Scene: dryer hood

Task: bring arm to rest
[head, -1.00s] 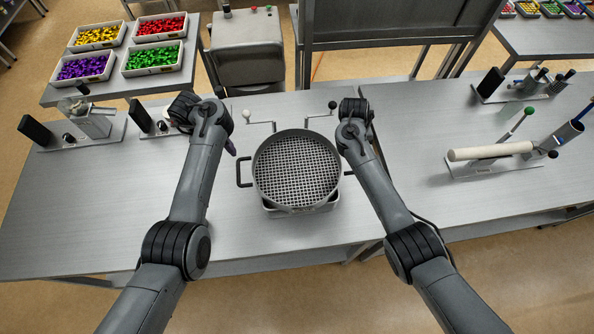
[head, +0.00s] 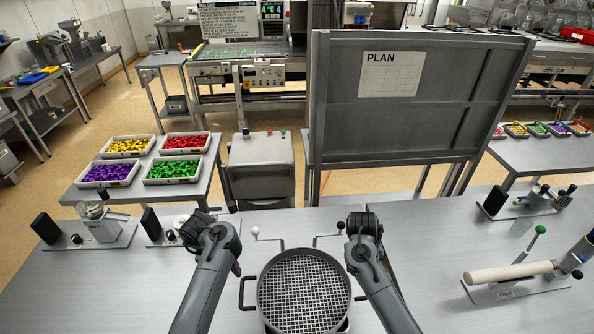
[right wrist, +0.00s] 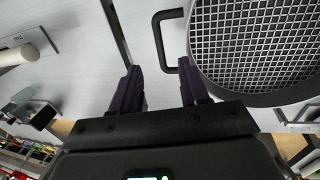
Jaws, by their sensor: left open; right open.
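My left arm reaches over the bench from the left, its wrist bent down left of the round sieve pan (head: 304,290). Only a dark fingertip of my left gripper (head: 237,269) shows beneath the forearm, apart from the pan. My right arm is bent down on the pan's right side, and its gripper is hidden in the head view. In the right wrist view my right gripper (right wrist: 158,76) is open, with two dark fingers apart and nothing between them. The pan's mesh (right wrist: 260,45) and side handle (right wrist: 160,40) lie close beside the right finger.
Two crank levers (head: 270,235) stand behind the pan. A device with a pale roller (head: 508,273) sits on the right of the bench. Small devices (head: 103,230) stand at the back left. A grey board (head: 410,120) rises behind the bench. Bare bench lies left of my left arm.

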